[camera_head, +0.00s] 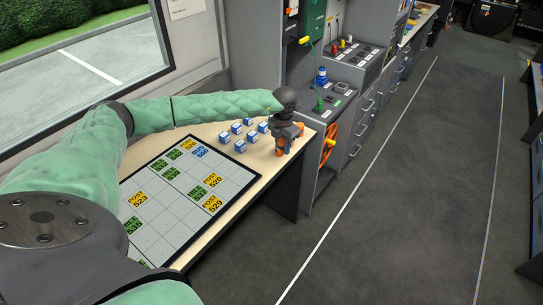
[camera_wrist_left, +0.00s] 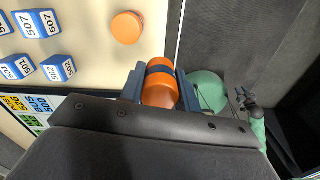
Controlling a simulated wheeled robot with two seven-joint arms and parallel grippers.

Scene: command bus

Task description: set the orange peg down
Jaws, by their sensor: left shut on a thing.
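My left gripper (camera_head: 283,143) is low over the far end of the table, near its right edge. It is shut on the orange peg (camera_wrist_left: 160,90), a short orange cylinder with a dark blue band, held between the two fingers in the wrist view. In the head view the peg (camera_head: 280,152) shows just below the fingers. I cannot tell whether its lower end touches the table. A second round orange piece (camera_wrist_left: 127,27) stands on bare table, apart from the gripper; it also shows in the head view (camera_head: 263,127).
Several blue-and-white numbered blocks (camera_head: 240,146) stand left of the gripper. A labelled grid board (camera_head: 160,215) lies on the nearer table (camera_head: 245,195). The floor (camera_head: 400,200) at right is clear.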

